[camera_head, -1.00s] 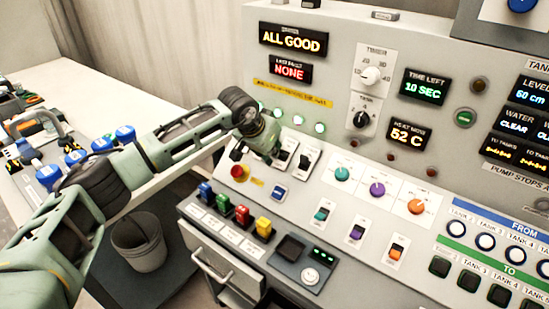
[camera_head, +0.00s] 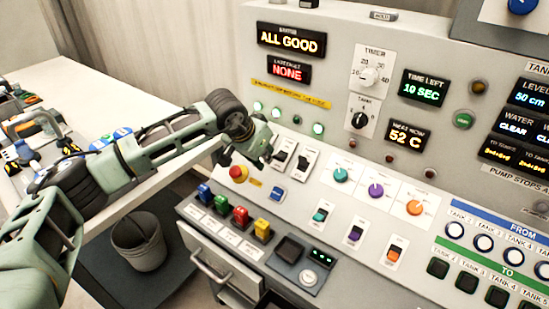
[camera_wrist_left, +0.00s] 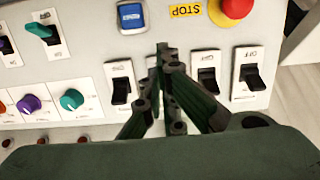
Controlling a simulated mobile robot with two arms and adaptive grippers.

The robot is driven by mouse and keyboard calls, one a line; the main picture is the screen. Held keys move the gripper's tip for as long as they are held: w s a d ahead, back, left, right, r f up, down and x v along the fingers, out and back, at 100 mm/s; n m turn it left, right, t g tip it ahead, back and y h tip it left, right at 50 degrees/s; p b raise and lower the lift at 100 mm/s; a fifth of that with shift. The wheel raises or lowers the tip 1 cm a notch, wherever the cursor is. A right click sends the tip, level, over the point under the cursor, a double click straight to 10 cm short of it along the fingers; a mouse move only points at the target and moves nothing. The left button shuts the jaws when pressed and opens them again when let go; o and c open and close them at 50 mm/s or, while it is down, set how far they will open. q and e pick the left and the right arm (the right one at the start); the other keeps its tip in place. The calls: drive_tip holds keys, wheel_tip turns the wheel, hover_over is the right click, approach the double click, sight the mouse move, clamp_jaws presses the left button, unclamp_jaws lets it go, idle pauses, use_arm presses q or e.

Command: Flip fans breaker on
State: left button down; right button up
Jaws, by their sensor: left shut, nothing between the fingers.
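A row of several white breaker plates with black levers (camera_head: 303,160) sits on the sloped panel. The row also shows upside down in the left wrist view (camera_wrist_left: 208,82), where the labels are too small to read surely, so I cannot tell which is the fans breaker. My left gripper (camera_head: 266,156) is shut and empty at the left part of the row, hiding some breakers in the head view. In the left wrist view its fingers (camera_wrist_left: 162,70) stand in front of the row and hide most of one breaker. Contact with a lever cannot be told. My right gripper is not in view.
A red stop button (camera_head: 238,172) and a blue switch (camera_head: 277,193) are close to the gripper. Coloured knobs (camera_head: 340,175) lie to the right. Below are several coloured plugs (camera_head: 241,215). A white table (camera_head: 80,100) and bucket (camera_head: 139,243) are at the left.

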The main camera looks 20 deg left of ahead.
use_arm(q)
drive_tip(key=shift+w+r, duration=0.1)
wheel_tip(320, 180, up, 7)
drive_tip(key=s+p, duration=0.2)
drive_tip(key=p, duration=0.1)
drive_tip(key=shift+a, duration=0.4)
drive_tip(key=shift+d, duration=0.1)
